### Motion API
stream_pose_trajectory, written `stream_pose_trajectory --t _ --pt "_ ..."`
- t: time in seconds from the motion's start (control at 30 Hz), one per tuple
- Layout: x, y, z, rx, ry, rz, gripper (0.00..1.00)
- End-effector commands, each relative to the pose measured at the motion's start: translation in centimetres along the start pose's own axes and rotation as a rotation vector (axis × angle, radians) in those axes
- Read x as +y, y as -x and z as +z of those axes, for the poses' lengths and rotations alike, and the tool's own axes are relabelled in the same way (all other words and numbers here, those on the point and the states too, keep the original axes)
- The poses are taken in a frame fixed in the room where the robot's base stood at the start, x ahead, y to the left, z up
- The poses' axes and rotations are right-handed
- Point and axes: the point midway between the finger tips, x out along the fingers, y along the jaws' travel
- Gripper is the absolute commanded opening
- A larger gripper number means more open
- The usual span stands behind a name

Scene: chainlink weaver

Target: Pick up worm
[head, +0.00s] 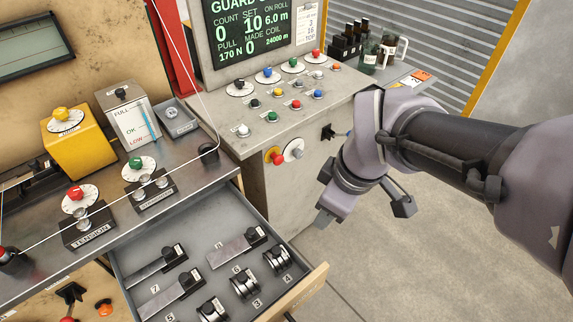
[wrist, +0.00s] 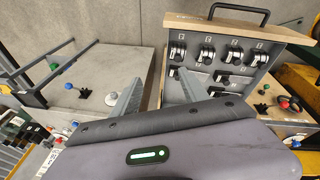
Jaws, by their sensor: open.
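An open grey drawer (head: 200,228) holds numbered parts, and it also shows in the wrist view (wrist: 240,29). Some parts are flat bars with black blocks, such as one at the upper right (head: 230,250) and one at the left (head: 150,271). Others are short round silvery pieces with black tops (head: 276,260) near the drawer front; several show in a row in the wrist view (wrist: 207,53). I cannot tell which part is the worm. My gripper (head: 325,220) is right of the drawer, apart from it. Its fingers (wrist: 158,92) are open with nothing between them.
A control console (head: 290,125) with knobs and buttons stands behind the drawer, left of my arm. A bench with dials (head: 140,165) and a TENSION block (head: 88,228) adjoins the drawer's left. Bottles (head: 370,50) stand at the back. Floor right of the drawer is clear.

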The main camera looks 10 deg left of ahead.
Motion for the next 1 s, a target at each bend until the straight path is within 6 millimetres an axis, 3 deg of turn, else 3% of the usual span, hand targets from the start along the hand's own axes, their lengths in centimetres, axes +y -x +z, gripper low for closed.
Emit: stream_pose_trajectory --t 0.2,0.3,0.4,0.8,1.0 --pt "-0.9 -7.9 -6.0 -0.079 0.857 -0.151 0.52" --pt "-2.1 -11.6 -7.9 -0.087 1.209 -0.223 0.52" --pt "-2.8 -13.8 -8.7 -0.084 1.391 -0.261 0.52" --pt "-4.4 -24.5 -6.4 -0.083 1.427 -0.269 0.52" --pt "-4.7 -26.3 -6.1 -0.083 1.424 -0.267 0.52"
